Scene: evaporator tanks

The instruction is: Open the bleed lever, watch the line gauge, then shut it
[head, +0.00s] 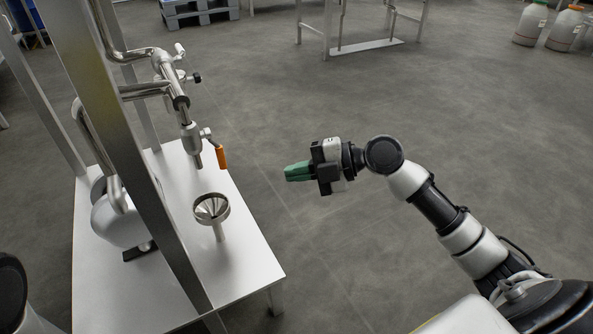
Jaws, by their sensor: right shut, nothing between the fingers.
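The bleed lever (222,157) has an orange grip that hangs down from the end of a short metal arm on the valve (192,136). The valve's outlet points down above a metal funnel (211,208). My right gripper (287,173), with green fingers, is shut and empty, to the right of the lever and apart from it. The line gauge cannot be made out in this view. My left gripper is not in view.
A white table (245,262) stands under the pipework, with a grey metal post (115,130) in front of it. A white rounded vessel (118,220) sits behind the post. Open floor lies around my right gripper. Bottles (530,24) stand far off at the top right.

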